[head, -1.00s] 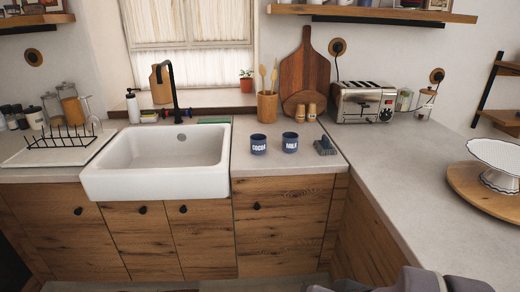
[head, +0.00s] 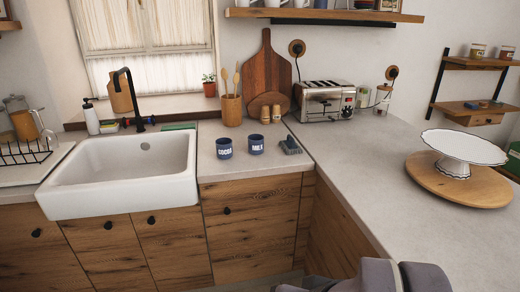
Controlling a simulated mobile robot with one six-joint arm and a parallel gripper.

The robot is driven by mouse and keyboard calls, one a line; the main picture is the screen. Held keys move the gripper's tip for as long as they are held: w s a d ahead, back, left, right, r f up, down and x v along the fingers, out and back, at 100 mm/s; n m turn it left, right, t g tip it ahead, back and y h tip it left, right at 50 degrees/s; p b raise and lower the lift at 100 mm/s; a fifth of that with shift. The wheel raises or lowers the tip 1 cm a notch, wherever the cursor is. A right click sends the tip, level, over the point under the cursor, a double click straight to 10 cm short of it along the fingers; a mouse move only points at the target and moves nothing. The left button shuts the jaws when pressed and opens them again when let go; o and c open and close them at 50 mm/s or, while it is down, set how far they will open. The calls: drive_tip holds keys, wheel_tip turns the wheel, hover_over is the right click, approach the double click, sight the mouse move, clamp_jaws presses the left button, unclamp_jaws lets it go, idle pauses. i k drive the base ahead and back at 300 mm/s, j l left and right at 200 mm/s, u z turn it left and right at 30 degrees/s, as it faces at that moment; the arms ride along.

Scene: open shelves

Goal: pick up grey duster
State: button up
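The grey duster (head: 290,146) lies on the counter right of the sink, near the inner corner. It is small and dark grey, with a raised part on top. It sits just right of the blue MILK mug (head: 256,145), with a small gap. Part of my grey arm shows at the bottom edge of the head view, well in front of the counter and far from the duster. The fingertips of my gripper do not show.
A blue COCOA mug (head: 224,148) stands left of the MILK mug. A toaster (head: 325,101), utensil pot (head: 231,110) and cutting boards (head: 268,72) stand behind. The white sink (head: 125,170) is at left. A cake stand (head: 463,150) stands on the right counter, whose front part is clear.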

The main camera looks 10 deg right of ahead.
sight(290, 147)
drive_tip(key=i+z, duration=0.4)
drive_tip(key=i+j+z, duration=0.1)
drive_tip(key=i+z, duration=0.3)
drive_tip(key=i+j+z, duration=0.15)
drive_tip(key=z, duration=0.3)
drive_tip(key=i+j+z, duration=0.4)
